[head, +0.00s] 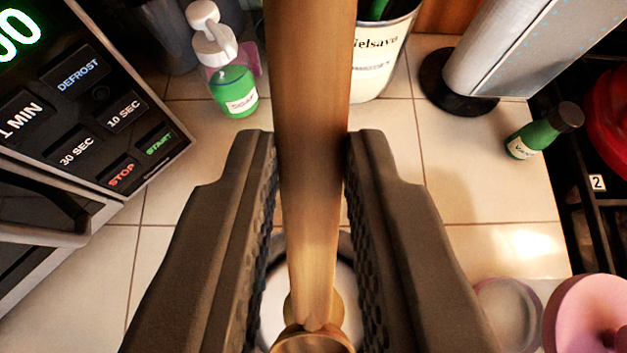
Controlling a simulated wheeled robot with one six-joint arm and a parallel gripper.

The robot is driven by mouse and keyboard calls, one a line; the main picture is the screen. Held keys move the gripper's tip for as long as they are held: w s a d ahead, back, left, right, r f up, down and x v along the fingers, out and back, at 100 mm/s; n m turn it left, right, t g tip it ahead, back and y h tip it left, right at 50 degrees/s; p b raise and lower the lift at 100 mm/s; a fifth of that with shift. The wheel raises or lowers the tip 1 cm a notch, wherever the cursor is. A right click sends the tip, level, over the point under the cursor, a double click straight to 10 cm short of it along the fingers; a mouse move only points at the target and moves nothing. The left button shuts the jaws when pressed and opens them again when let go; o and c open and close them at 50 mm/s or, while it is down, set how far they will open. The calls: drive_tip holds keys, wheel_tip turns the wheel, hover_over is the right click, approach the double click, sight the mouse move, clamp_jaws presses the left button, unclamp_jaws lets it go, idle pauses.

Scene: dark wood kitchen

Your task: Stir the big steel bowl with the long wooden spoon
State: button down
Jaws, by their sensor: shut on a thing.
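The long wooden spoon (312,90) runs through the middle of the head view, from the top edge down to the bottom edge. My gripper (313,160) is shut on its handle, with one dark ridged jaw on each side. A rounded wooden end shows at the bottom edge, partly cut off. Behind the spoon and between the jaws is a pale round thing with a grey rim (272,305). It is mostly hidden, and I cannot tell whether it is the big steel bowl. No other steel bowl is seen.
A microwave (85,130) fills the left. Behind are a green soap bottle (233,88), a white labelled container (378,60) and a grey cylinder on a dark base (520,45). A green bottle (535,140) and a pink round thing (590,315) are right.

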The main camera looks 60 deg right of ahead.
drive_tip(key=shift+d+f, duration=0.1)
drive_tip(key=shift+f, duration=5.85)
